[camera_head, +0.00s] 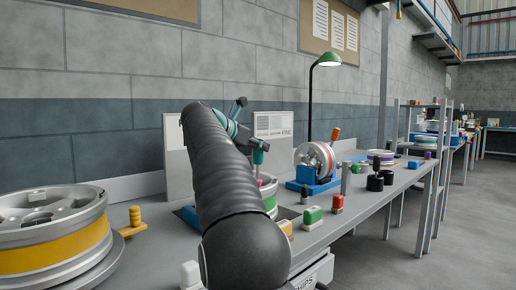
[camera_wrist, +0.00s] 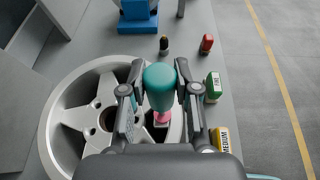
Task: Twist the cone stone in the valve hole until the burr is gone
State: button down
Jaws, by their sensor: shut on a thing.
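My gripper (camera_wrist: 160,90) is shut on the teal handle of the cone stone (camera_wrist: 160,76). The pink stone end (camera_wrist: 161,117) points down at the silver spoked wheel (camera_wrist: 72,116), near the rim on its right side. The valve hole and any burr are hidden beneath the stone and gripper, so I cannot tell how deep the stone sits. In the head view, my arm covers much of the wheel (camera_head: 270,203); the teal handle (camera_head: 259,154) stands roughly upright above it.
A green box (camera_wrist: 213,87) marked FINE and a yellow box (camera_wrist: 220,138) marked MEDIUM stand right of the wheel. A dark-topped item (camera_wrist: 164,46) and a red item (camera_wrist: 206,44) stand beyond. A large yellow-banded wheel (camera_head: 52,249) is at left; a lamp (camera_head: 328,60) stands behind.

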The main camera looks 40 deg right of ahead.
jog(key=shift+s+f+n+t+b, duration=0.15)
jog(key=shift+n+t+b, duration=0.15)
jog(key=shift+n+t, duration=0.7)
jog(key=shift+d+r+n+t+y+p, duration=0.1)
jog(key=shift+r+n+t+y+p, duration=0.15)
jog(key=shift+n+t+y, duration=0.6)
jog(key=shift+w+f+n+t+y+p, duration=0.1)
jog(key=shift+n+t+y+p, duration=0.2)
jog(key=shift+n+t, duration=0.35)
jog(key=shift+w+f+n+t+y+p, duration=0.15)
jog(key=shift+n+t+p, duration=0.2)
jog(key=shift+t, duration=0.35)
